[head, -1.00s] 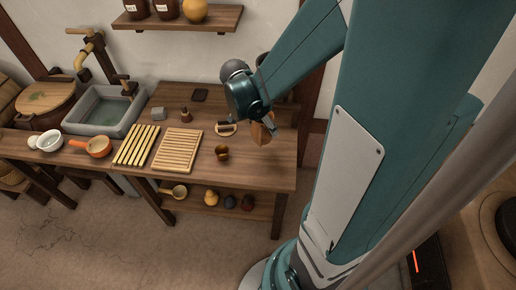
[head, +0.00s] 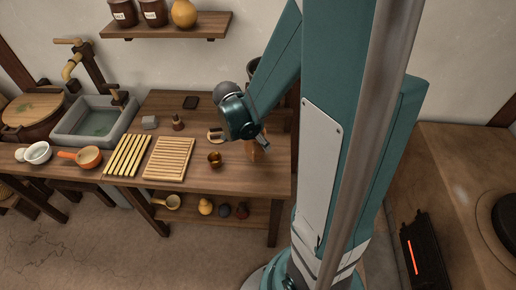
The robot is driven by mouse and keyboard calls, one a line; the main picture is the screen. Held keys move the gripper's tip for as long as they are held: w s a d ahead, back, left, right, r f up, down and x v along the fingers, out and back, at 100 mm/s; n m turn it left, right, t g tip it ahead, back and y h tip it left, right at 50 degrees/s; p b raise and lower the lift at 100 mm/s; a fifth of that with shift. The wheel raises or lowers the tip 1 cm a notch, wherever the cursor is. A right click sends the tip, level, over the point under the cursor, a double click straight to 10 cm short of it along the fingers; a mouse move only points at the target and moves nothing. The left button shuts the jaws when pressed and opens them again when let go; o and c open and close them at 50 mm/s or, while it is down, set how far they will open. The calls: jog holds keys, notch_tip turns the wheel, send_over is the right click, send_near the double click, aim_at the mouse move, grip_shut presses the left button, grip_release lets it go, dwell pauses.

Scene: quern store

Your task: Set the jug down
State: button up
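My gripper (head: 259,137) is over the right end of the wooden bench, pointing down, with its fingertips mostly hidden by my wrist. A brown jug (head: 257,149) shows just below it, partly covered by the gripper, and appears held in it. The jug is close to the bench top (head: 236,178); I cannot tell whether its base touches. A small brown cup (head: 214,159) stands to the left of the jug, apart from it.
A slatted wooden rack (head: 169,158) and a row of yellow strips (head: 128,155) lie left of the cup. A ring-like item (head: 213,136) lies behind the cup. A small brown bottle (head: 178,122) and a grey block (head: 149,122) stand farther back. The bench's front right is bare.

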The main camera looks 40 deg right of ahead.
aim_at(258, 147)
jog(key=shift+f, duration=0.15)
jog(key=shift+f+b, duration=0.65)
jog(key=shift+f, duration=1.35)
jog(key=shift+f, duration=0.15)
jog(key=o, duration=1.1)
jog(key=shift+r, duration=0.2)
jog(key=shift+p+v, duration=1.65)
jog(key=shift+v, duration=4.3)
jog(key=shift+a, duration=0.1)
